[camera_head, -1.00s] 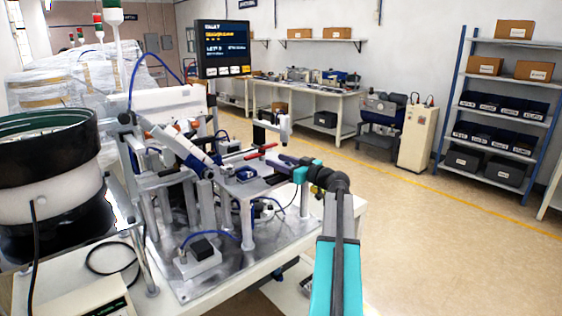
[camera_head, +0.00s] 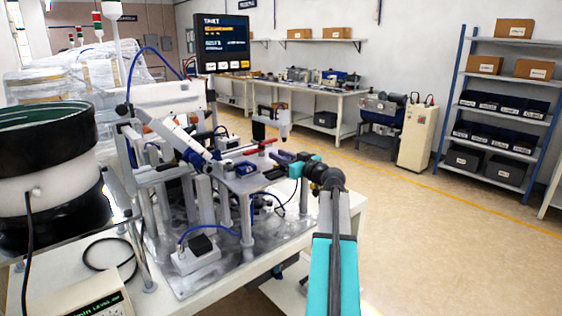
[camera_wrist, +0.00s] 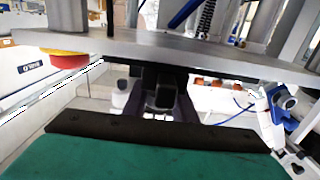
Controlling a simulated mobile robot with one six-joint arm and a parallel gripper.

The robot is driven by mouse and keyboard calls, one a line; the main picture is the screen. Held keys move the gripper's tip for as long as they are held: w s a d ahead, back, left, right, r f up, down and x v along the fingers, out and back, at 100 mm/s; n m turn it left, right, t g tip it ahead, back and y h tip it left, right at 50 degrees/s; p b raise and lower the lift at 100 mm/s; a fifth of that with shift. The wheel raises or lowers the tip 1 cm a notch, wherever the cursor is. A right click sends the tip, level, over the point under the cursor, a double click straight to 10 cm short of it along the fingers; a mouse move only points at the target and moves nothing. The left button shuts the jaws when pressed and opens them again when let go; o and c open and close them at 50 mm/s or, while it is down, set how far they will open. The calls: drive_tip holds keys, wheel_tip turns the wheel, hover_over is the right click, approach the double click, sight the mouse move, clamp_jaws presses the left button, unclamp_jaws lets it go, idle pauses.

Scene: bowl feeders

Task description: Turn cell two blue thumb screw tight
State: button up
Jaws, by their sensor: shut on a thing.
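My gripper (camera_head: 282,157) is at the right edge of the raised grey plate (camera_head: 258,182) of the feeder machine. In the wrist view its dark jaws (camera_wrist: 160,88) are close together just under a grey plate edge (camera_wrist: 180,50). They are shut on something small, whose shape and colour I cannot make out. No blue screw head shows clearly between the jaws. A blue round knob (camera_wrist: 284,100) on a pale fitting shows at the right of the wrist view, apart from the jaws. A blue block (camera_head: 245,168) sits on the plate in the head view.
A black-and-white bowl feeder (camera_head: 45,170) stands at the left. A red-handled clamp (camera_head: 262,147) is just behind my gripper. A screen (camera_head: 222,44) hangs above the machine. A red and yellow button (camera_wrist: 66,60) shows at the wrist view's left. Open floor lies to the right.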

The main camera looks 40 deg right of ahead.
drive_tip(key=shift+d+f+m+g+h+b, duration=0.1)
drive_tip(key=shift+m+g+h+b, duration=0.05)
drive_tip(key=shift+m+h+b, duration=0.6)
drive_tip(key=shift+d+f+m+g+h+b, duration=0.15)
drive_tip(key=shift+m+h+b, duration=0.25)
drive_tip(key=shift+h, duration=0.55)
drive_tip(key=shift+s+d+r+m+h, duration=0.1)
drive_tip(key=shift+d+r+m+h, duration=0.1)
drive_tip(key=shift+m+h, duration=0.3)
drive_tip(key=o, duration=1)
drive_tip(key=shift+o, duration=0.2)
drive_tip(key=shift+s, duration=0.1)
drive_tip(key=b+v, duration=0.2)
drive_tip(key=v, duration=1.1)
drive_tip(key=shift+s+a+r, duration=0.2)
drive_tip(key=shift+s+a, duration=0.05)
